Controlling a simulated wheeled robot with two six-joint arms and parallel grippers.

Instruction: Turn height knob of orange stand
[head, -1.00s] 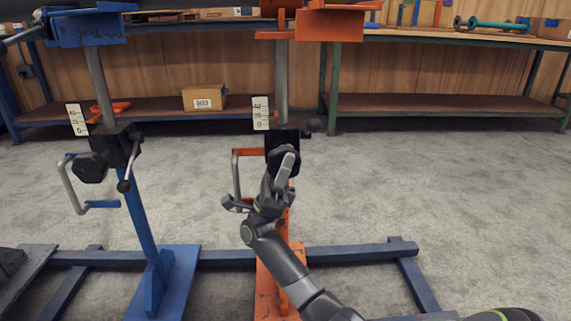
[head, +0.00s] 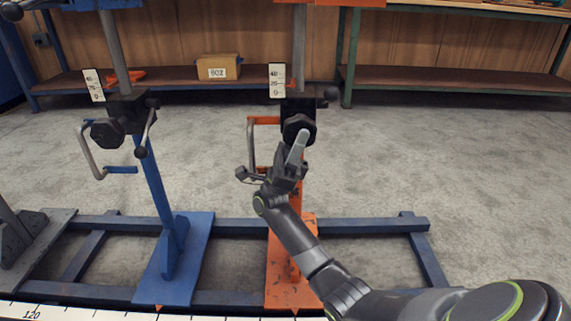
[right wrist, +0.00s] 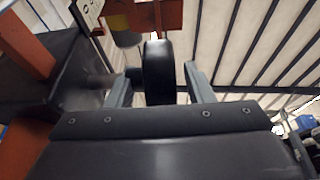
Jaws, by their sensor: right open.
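The orange stand (head: 291,274) is upright in the middle of the head view, with an orange base, a grey post and a white scale plate (head: 277,80). Its dark height knob (head: 299,125) faces me on the black clamp block. In the right wrist view the knob (right wrist: 158,72) shows edge-on between my two grey fingers. My right gripper (head: 298,150) is at the knob, open, with one finger on each side; whether they touch it I cannot tell. In the head view the gripper covers the knob's lower edge. My left gripper is not in view.
A blue stand (head: 157,195) with its own dark knob and crank stands to the left. An orange-framed crank handle (head: 251,150) hangs left of the orange stand's knob. A blue floor frame (head: 365,225) joins the bases.

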